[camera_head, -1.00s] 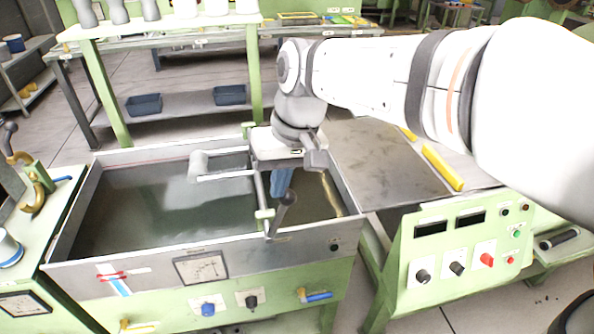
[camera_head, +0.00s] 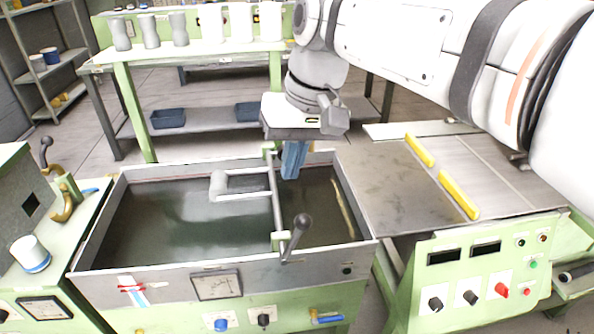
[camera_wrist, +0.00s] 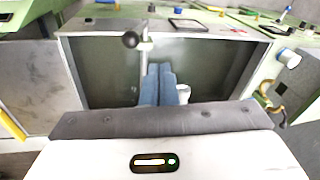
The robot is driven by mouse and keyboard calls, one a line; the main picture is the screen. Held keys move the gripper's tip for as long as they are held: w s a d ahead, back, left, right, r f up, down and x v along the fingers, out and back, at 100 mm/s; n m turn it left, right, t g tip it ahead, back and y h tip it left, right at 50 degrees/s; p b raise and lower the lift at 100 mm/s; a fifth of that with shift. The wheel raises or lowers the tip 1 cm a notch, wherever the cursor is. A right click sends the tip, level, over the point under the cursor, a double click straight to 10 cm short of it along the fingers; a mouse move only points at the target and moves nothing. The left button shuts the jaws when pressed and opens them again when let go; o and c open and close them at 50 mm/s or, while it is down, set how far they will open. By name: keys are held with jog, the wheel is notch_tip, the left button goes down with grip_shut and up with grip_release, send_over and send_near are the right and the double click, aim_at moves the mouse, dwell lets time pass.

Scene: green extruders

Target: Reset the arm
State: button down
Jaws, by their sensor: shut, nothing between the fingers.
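My white and grey arm reaches in from the right in the head view. My gripper (camera_head: 292,160) has blue fingers that point down over the right part of a metal tank (camera_head: 225,280). The fingers are together with nothing between them. In the wrist view the blue fingers (camera_wrist: 157,80) lie side by side, with the tank behind them. They appear above the dark liquid, close to the frame with the black-knobbed lever (camera_head: 300,222). The gripper body hides part of the table behind.
A white cylinder (camera_head: 217,183) sits on the tank's frame. A flat metal table (camera_head: 400,190) with yellow bars stands to the right, above a control panel (camera_head: 480,270). Behind stands a green bench (camera_head: 180,50) with bottles and blue bins (camera_head: 168,118) below. A white mug (camera_head: 30,253) is at the left.

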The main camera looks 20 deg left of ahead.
jog(key=shift+d+r, duration=0.1)
jog(key=shift+r, duration=0.25)
jog(key=w+d+f+m+t, duration=0.1)
jog(key=d+f+m, duration=0.1)
jog(key=d+f, duration=0.35)
jog(key=d+f+m+t, duration=0.1)
jog(key=d+f+m, duration=0.1)
jog(key=d, duration=0.7)
jog(key=s+d+f+m+h, duration=0.1)
jog(key=s+d+f, duration=0.2)
jog(key=d+f, duration=0.2)
jog(key=s+d+f+m+h, duration=0.1)
jog(key=s+d+f+m, duration=0.1)
jog(key=d+f, duration=0.3)
jog(key=s+d, duration=0.1)
jog(key=d, duration=0.2)
jog(key=shift+d+f+t, duration=0.25)
jog(key=shift+d+t, duration=0.1)
jog(key=shift+t, duration=0.05)
